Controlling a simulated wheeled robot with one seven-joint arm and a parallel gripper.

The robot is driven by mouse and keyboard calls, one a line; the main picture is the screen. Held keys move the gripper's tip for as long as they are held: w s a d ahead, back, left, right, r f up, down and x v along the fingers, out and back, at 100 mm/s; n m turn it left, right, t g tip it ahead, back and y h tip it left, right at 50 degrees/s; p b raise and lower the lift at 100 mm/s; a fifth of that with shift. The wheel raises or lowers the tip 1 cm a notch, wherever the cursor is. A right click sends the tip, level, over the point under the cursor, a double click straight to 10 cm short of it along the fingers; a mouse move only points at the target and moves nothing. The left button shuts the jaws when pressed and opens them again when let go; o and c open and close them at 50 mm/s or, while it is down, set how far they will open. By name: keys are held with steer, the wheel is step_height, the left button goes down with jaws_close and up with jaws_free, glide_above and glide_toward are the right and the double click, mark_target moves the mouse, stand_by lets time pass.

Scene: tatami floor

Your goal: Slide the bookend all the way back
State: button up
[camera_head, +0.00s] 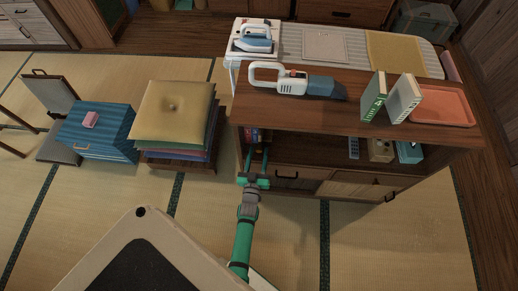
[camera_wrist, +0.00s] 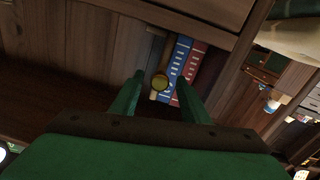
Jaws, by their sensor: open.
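My gripper (camera_head: 257,158) reaches into the left open compartment of the low wooden cabinet (camera_head: 300,118). In the wrist view its two green fingers (camera_wrist: 160,78) are apart, with nothing clamped between them. I cannot tell whether the fingers touch the knob.
On the cabinet top are a handheld vacuum (camera_head: 295,82), two upright green-and-white items (camera_head: 388,97) and an orange tray (camera_head: 442,107). The compartment's side walls and top board are close around my gripper. Stacked cushions (camera_head: 173,112) stand left of the cabinet.

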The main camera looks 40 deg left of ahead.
steer(key=shift+x, duration=1.3)
jaws_close()
